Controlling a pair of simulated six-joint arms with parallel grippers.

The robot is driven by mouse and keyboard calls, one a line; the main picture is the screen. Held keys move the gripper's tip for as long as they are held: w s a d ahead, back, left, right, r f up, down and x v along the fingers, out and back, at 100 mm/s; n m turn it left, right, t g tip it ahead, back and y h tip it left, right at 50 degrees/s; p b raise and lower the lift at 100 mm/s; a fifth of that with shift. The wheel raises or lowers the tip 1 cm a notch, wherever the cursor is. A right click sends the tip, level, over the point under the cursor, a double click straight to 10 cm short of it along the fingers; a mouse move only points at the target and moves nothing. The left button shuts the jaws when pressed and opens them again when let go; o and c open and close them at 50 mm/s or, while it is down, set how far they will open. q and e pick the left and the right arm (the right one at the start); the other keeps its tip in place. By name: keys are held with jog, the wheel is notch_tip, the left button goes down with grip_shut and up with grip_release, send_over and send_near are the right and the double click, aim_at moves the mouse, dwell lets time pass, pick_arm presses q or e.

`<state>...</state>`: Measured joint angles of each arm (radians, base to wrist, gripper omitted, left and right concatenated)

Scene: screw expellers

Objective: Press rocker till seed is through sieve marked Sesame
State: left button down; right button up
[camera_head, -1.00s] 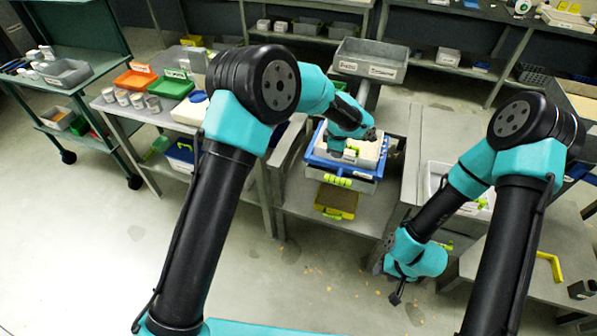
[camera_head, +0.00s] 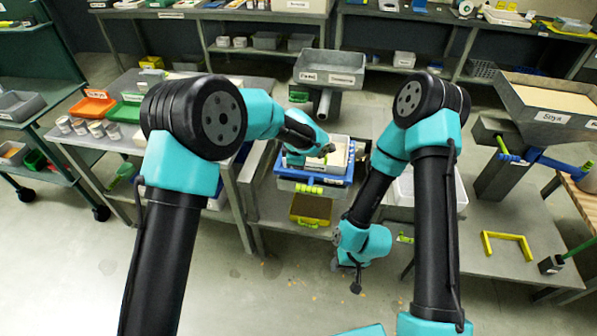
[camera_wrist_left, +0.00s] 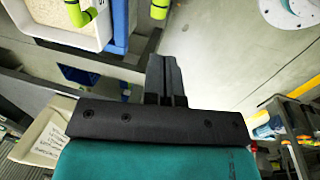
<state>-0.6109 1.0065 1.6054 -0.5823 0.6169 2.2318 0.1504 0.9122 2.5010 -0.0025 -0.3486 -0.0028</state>
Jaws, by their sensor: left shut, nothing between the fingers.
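A white sieve-like tray (camera_head: 340,150) sits in a blue frame (camera_head: 320,178) on the middle grey table; pale seed shows in a white tray (camera_wrist_left: 60,25) in the left wrist view. Its marking is not legible, so I cannot tell whether it says Sesame. A yellow-green handle (camera_head: 310,188) is on the frame's front; I cannot tell whether it is the rocker. My left gripper (camera_head: 328,150) is over the white tray in the head view; its fingers (camera_wrist_left: 165,80) are shut and empty. My right gripper (camera_head: 355,284) hangs low before the table, its jaw state unclear.
A grey hopper (camera_head: 328,71) with two labels stands behind the tray. A hopper labelled Soya (camera_head: 552,100) stands at right, with a blue and green lever (camera_head: 508,152) below. A yellow tray (camera_head: 310,208) is under the frame. A yellow bracket (camera_head: 507,240) lies on the right table.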

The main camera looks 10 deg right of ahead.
aim_at(300, 187)
pick_arm(q)
jog(key=f, duration=0.4)
jog(key=w+f, duration=0.1)
jog(key=f, duration=0.3)
jog(key=w+d+f, duration=0.1)
jog(key=f, duration=0.4)
jog(key=shift+w, duration=0.2)
